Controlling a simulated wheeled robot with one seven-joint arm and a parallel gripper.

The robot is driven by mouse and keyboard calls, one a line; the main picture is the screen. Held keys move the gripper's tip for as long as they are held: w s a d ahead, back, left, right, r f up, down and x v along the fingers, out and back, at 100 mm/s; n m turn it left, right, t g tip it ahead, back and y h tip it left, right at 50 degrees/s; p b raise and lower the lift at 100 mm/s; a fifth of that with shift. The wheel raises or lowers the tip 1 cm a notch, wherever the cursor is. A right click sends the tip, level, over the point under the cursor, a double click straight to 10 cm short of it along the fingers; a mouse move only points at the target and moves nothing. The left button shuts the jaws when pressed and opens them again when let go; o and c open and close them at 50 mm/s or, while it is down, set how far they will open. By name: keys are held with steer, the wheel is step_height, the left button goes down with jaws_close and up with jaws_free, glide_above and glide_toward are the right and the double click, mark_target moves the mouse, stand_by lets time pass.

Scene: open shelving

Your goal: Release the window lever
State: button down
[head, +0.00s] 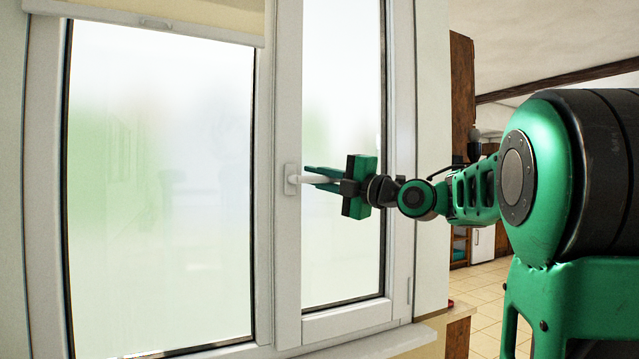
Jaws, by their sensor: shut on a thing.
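The white window lever (308,179) sticks out to the right, about level, from its mount (291,179) on the frame of the right window sash. My gripper (322,177) is green and reaches in from the right. Its fingers are shut on the lever, one above it and one below. The fingers and gripper body hide the lever's free end. The right sash (345,95) sits in the window frame and looks shut.
A larger frosted pane (160,200) is on the left, under a blind with a bottom rail (150,22). A sill (390,340) runs below the window. A tiled floor (478,285) and wooden furniture show at the right, beyond the wall edge.

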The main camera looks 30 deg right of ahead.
steer(key=c, duration=1.7)
jaws_free()
steer(key=shift+c, duration=0.2)
steer(key=v, duration=1)
steer(key=shift+s+d+f, duration=0.15)
steer(key=shift+s, duration=0.15)
